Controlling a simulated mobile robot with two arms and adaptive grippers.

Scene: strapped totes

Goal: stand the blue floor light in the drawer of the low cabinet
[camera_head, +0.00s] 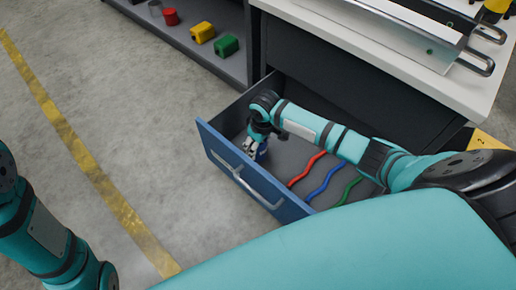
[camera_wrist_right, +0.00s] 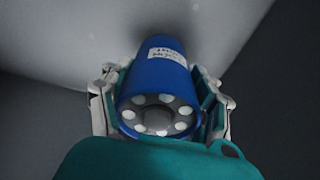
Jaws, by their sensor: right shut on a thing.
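The blue floor light (camera_wrist_right: 158,85) is a blue cylinder with a white label on its side and a ring of white dots on the end facing the right wrist camera. My right gripper (camera_wrist_right: 160,100) is shut on it, one finger on each side. In the head view, the right gripper (camera_head: 254,143) is inside the open drawer (camera_head: 236,172) of the low cabinet, near its left end, and only a little of the blue light (camera_head: 262,151) shows below it. I cannot tell whether the light's far end touches the drawer floor. My left gripper is out of view.
Red, blue and green wavy strips (camera_head: 325,180) lie in the drawer to the right of the gripper. A white worktop (camera_head: 400,62) overhangs the drawer's back. A low shelf (camera_head: 185,40) holds red, yellow and green pieces. The floor left of the drawer is clear.

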